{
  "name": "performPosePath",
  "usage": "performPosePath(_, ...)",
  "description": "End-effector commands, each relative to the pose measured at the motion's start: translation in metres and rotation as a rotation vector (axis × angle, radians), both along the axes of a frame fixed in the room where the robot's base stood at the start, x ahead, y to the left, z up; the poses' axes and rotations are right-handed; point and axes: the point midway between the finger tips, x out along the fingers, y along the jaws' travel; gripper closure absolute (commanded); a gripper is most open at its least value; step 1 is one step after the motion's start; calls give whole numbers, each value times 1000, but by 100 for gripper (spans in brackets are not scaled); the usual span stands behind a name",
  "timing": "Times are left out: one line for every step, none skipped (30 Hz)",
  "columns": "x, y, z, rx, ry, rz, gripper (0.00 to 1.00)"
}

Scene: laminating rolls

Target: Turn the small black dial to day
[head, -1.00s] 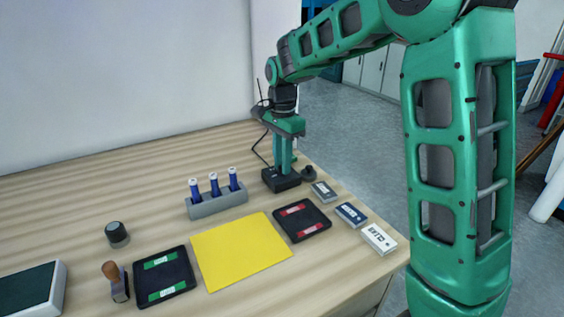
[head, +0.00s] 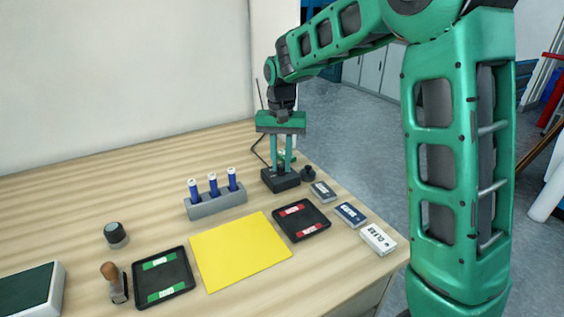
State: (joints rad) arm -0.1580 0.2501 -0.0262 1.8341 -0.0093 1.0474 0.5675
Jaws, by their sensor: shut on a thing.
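A small black box (head: 281,184) stands near the far right edge of the wooden desk. My gripper (head: 281,168) points straight down over it, its two green fingers reaching to the top of the box. The fingers are shut on the small black dial (head: 281,171), which shows only as a dark patch between them. The dial's marks and setting are too small and too covered to read.
A round black piece (head: 308,174) sits just right of the box. A yellow sheet (head: 240,250) lies mid-desk.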

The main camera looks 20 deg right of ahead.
Motion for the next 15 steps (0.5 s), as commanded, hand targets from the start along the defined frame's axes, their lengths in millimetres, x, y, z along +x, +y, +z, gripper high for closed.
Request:
performPosePath(4, 1, 3, 2, -14, 42, 100)
performPosePath(4, 1, 3, 2, -14, 71, 100)
performPosePath(4, 1, 3, 2, -14, 109, 100)
performPosePath(4, 1, 3, 1, -15, 137, 100)
performPosePath(4, 1, 3, 1, -15, 166, 100)
performPosePath(4, 1, 3, 2, -15, 204, 100)
performPosePath(4, 1, 3, 1, -14, 233, 100)
performPosePath(4, 1, 3, 1, -14, 262, 100)
performPosePath(4, 1, 3, 1, -14, 299, 100)
performPosePath(4, 1, 3, 1, -14, 328, 100)
performPosePath(4, 1, 3, 1, -14, 357, 100)
performPosePath(4, 1, 3, 0, -14, 394, 100)
performPosePath(4, 1, 3, 0, -14, 423, 100)
performPosePath(4, 1, 3, 0, -15, 451, 100)
performPosePath(4, 1, 3, 0, -15, 488, 100)
